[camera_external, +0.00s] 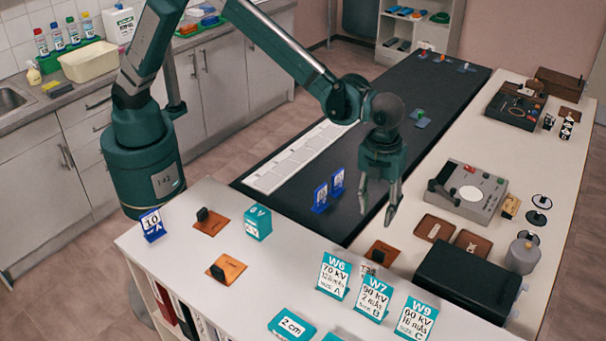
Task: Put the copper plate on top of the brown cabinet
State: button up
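Three copper-coloured square plates with black knobs lie on the white surface. The other two, an upper plate (221,222) and a lower plate (236,268), lie at the left end. I cannot tell which is the task's copper plate. My gripper (377,210) points down with its fingers apart, empty, above and slightly left of the nearest plate. A brown box-like cabinet (562,83) stands at the far right back of the white counter; it is small in view.
Teal W6 (334,276), W7 (374,297) and W9 (415,318) signs stand in front of the nearest plate. A black box (466,284) stands to its right. Blue stands (329,191) are left of my gripper. A grey device (468,190) sits on the right counter.

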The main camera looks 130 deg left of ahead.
jog(key=s+d+r+n+t, duration=0.2)
jog(key=s+d+r+n, duration=0.2)
jog(key=s+r, duration=0.7)
jog(key=s+d+r+n+t, duration=0.1)
jog(key=s+d+r+n, duration=0.25)
jog(key=s+r, duration=0.75)
jog(key=s+d+f+n+t, duration=0.2)
jog(key=s+n, duration=0.2)
jog(key=s, duration=1.1)
jog(key=s+d+f+n+t, duration=0.1)
jog(key=s+f+n, duration=0.2)
jog(key=s, duration=1.1)
jog(key=shift+s+d+n+t, duration=0.4)
jog(key=shift+n, duration=0.75)
